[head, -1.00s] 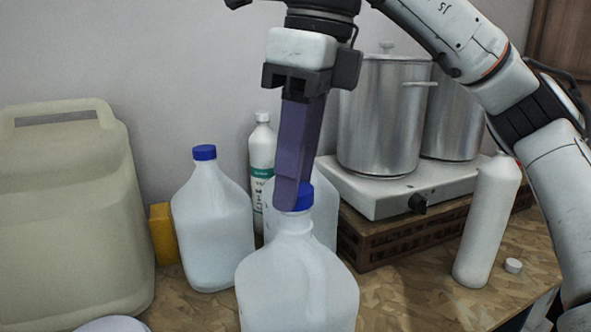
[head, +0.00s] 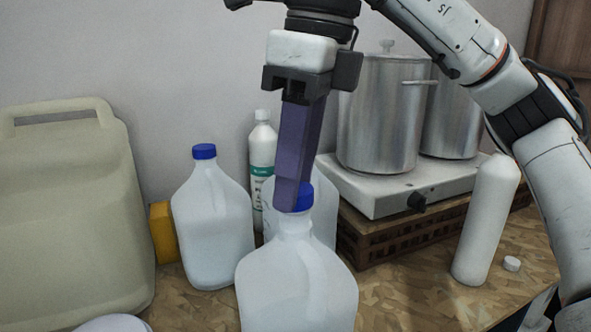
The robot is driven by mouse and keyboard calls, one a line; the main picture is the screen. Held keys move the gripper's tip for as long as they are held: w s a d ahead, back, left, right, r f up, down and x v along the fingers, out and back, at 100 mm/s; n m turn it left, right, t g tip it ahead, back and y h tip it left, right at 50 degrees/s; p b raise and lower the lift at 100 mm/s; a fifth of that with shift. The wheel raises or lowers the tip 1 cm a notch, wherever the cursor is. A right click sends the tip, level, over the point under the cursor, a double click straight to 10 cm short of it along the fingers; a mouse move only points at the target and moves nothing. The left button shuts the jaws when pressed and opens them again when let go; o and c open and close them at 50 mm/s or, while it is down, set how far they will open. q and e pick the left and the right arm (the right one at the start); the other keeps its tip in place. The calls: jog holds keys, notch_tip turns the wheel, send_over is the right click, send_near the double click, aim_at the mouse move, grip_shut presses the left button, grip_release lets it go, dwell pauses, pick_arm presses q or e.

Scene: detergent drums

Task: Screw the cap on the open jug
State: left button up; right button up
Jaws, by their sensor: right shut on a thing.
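The open jug (head: 298,285) is a translucent white jug at the bottom centre of the head view, standing upright. My right gripper (head: 291,194) points down over its neck and is shut on a blue cap (head: 304,198). The cap is at the jug's mouth and looks level. I cannot tell whether it touches the rim or how far it is threaded. The near finger hides the cap's left part. My left gripper is not in view.
A blue-capped jug (head: 212,225) stands to the left, another jug (head: 325,205) close behind the neck. A large beige canister (head: 65,215) fills the left. Pots (head: 378,115) sit on a hotplate (head: 375,200) behind.

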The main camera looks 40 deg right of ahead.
jog(key=shift+f+b, duration=0.45)
jog(key=shift+f, duration=0.65)
dwell(1.5)
jog(key=m+p, duration=0.1)
jog(key=m, duration=0.2)
jog(key=shift+r+h, duration=0.1)
jog(key=shift+h, duration=0.2)
jog(key=shift+m, duration=1.3)
jog(key=shift+f, duration=0.2)
jog(key=m, duration=0.3)
jog(key=shift+a+h, duration=0.1)
jog(key=shift+h, duration=0.3)
jog(key=m, duration=0.2)
jog(key=shift+m, duration=0.4)
